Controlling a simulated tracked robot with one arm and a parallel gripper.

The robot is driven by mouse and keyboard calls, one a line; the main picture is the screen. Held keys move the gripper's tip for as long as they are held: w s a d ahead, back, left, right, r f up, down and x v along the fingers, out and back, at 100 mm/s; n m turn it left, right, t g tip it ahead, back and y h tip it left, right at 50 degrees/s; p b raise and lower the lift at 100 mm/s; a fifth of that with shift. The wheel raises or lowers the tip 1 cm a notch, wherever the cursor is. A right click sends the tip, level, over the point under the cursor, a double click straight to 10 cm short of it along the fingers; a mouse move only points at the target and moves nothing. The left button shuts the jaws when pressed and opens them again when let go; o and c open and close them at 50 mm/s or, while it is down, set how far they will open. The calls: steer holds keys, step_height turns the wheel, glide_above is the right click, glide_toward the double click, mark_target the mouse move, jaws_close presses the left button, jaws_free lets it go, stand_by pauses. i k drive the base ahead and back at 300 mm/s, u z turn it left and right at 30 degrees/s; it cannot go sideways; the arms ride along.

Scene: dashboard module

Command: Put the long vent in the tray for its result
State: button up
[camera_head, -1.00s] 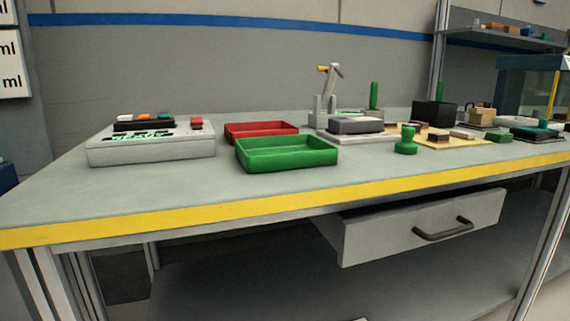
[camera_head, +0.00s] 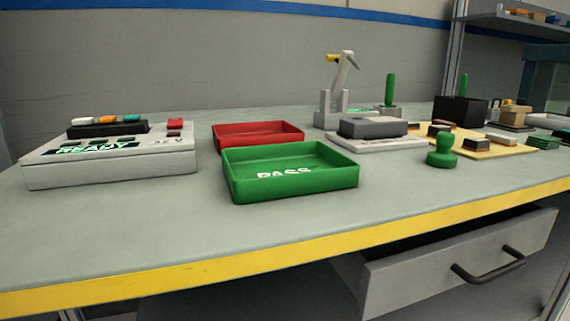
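A green tray (camera_head: 290,190) with white lettering that looks like PASS stands near the front of the workbench. A red tray (camera_head: 258,126) stands just behind it. Both look empty from this angle. A dark grey block (camera_head: 374,128) lies on a pale fixture right of the trays. I cannot identify the long vent in this view. My gripper is not in view.
A green-handled stamp (camera_head: 442,153) stands right of the trays, beside a yellow board (camera_head: 495,150) with small parts. A lever clamp (camera_head: 338,92) and a black bin (camera_head: 460,111) stand behind. An open drawer (camera_head: 440,270) juts out below the yellow front edge. The bench front left is clear.

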mark_target(284, 172)
steer(key=i, duration=1)
steer(key=u, duration=0.05)
